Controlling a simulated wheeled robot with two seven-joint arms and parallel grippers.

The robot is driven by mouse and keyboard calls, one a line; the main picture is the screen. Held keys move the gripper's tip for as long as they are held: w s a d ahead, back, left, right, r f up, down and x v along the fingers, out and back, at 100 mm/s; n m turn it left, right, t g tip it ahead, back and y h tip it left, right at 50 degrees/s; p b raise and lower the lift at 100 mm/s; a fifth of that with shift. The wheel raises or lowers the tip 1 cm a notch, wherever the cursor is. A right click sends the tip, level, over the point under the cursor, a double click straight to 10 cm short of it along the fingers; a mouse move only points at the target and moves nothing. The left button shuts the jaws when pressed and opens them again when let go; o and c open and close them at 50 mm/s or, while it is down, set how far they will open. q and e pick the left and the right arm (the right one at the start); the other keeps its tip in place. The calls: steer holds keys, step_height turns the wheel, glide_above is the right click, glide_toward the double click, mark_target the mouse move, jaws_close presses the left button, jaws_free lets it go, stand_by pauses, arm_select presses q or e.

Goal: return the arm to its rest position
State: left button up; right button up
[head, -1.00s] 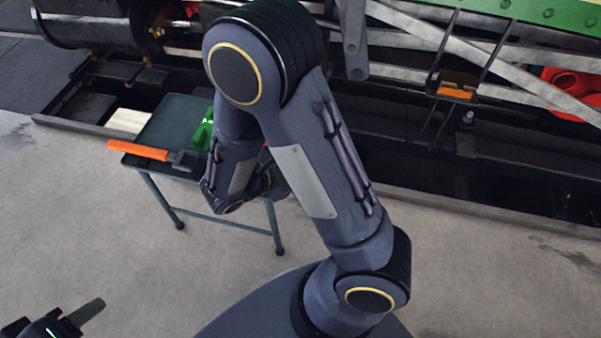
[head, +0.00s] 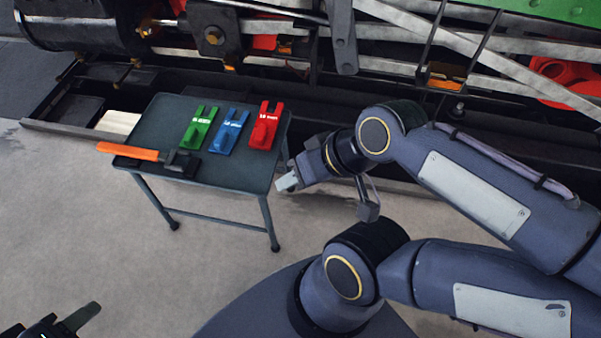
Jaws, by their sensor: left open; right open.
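My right arm reaches in from the right side of the head view. Its gripper (head: 328,196) is open and empty, with its fingers spread, just to the right of a small dark table (head: 228,176). It is clear of the things on the table. My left gripper (head: 52,326) shows only in part at the bottom left corner; it is open and I see nothing in it.
A hammer with an orange handle (head: 128,151) lies at the table's left edge. Green (head: 198,128), blue (head: 229,131) and red (head: 265,125) forked pieces lie on the table. The tram's running gear (head: 205,35) fills the back. The floor in front is clear.

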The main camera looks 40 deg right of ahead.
step_height(320, 180, up, 31)
steer(key=p, duration=3)
steer(key=shift+f+p, duration=0.2)
steer(key=shift+p, duration=0.1)
